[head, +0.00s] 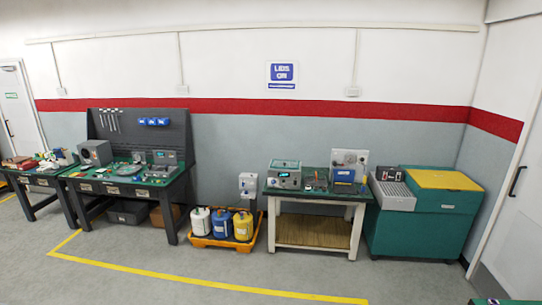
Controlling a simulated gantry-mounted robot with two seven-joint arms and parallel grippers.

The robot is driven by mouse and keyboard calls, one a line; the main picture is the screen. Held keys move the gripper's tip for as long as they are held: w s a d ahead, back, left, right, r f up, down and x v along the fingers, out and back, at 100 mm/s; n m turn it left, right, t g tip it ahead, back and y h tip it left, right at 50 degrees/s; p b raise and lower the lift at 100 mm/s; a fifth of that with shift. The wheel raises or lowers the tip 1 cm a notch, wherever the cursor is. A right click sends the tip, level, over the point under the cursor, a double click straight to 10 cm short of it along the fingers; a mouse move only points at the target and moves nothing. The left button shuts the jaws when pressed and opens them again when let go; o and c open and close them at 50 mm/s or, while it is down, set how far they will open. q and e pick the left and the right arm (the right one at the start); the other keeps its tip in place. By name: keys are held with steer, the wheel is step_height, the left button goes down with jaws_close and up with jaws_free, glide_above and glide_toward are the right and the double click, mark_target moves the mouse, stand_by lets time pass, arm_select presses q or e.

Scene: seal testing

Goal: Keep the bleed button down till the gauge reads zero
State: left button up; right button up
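Neither of my grippers shows in the head view. A grey bench unit with a greenish clear-looking top and a small display (284,178) stands on the left of a green-topped bench (315,194) right of centre. A pale upright panel with a blue box at its foot (349,162) stands at the right of that bench. Another grey instrument with a small display (165,158) sits on the longer workbench at the left. I cannot make out a bleed button or a gauge reading on any of them at this size.
An orange tray (208,242) with white, blue and yellow containers stands on the floor between the benches. A teal cabinet with a yellow lid (438,181) stands at the right, near a white door (512,205). The floor in front (230,275) is clear, crossed by a yellow line.

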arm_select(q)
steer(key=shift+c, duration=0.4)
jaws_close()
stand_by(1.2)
